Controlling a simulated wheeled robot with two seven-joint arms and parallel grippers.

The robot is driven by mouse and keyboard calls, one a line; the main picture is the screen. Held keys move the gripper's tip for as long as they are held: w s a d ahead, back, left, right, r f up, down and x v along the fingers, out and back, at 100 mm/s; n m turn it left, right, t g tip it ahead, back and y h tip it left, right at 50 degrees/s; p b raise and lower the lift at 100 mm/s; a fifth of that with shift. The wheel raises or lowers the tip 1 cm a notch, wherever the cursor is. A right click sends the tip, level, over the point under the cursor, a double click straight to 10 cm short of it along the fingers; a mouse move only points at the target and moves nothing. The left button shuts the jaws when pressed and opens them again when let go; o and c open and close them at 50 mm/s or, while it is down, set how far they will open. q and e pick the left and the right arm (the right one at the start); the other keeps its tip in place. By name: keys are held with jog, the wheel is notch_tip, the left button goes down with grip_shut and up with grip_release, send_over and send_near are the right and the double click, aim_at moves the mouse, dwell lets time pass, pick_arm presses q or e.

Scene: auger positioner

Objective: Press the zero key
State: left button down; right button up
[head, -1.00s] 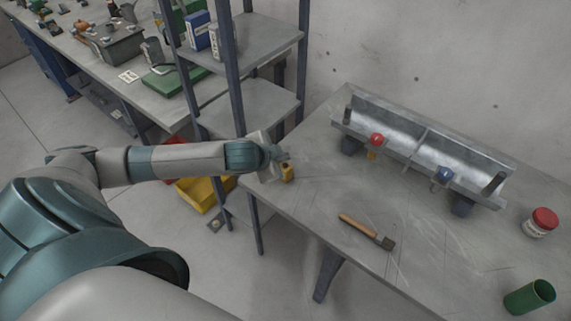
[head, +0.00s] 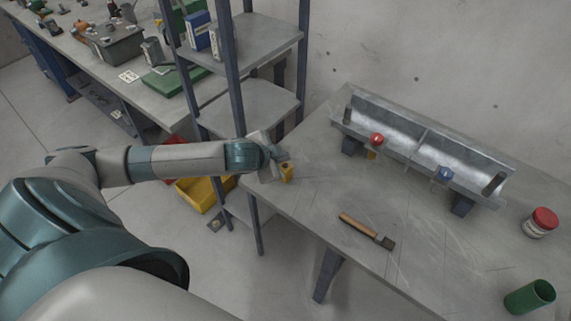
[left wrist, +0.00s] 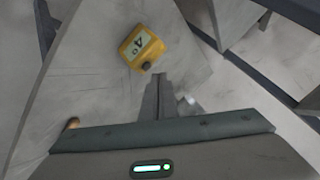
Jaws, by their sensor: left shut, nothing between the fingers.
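The small yellow box (head: 287,171) stands on the left end of the grey table, near its edge. In the left wrist view the yellow box (left wrist: 134,40) shows a pale face with dark marks and a dark round knob or key (left wrist: 146,66) at its near corner. I cannot read the marks surely. My left gripper (head: 284,156) is shut and empty, close to the box and partly covering it. In the left wrist view its closed fingertips (left wrist: 158,77) point at the box, just beside the dark key. I cannot tell whether they touch it. My right gripper is not in view.
A metal trough (head: 420,142) with a red ball (head: 376,139) and a blue ball (head: 446,173) stands at the table's back. A brush (head: 366,230), a red-lidded jar (head: 541,222) and a green cup (head: 529,297) are on the table. A shelf rack (head: 262,103) stands close behind my left gripper.

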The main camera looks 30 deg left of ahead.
pick_arm(q)
jog(key=shift+f, duration=0.25)
jog(key=shift+f, duration=0.2)
jog(key=shift+f, duration=0.1)
dwell(0.4)
jog(key=shift+f, duration=0.55)
dwell(0.9)
jog(key=shift+r, duration=0.15)
jog(key=shift+r+p, duration=0.95)
jog(key=shift+p, duration=0.2)
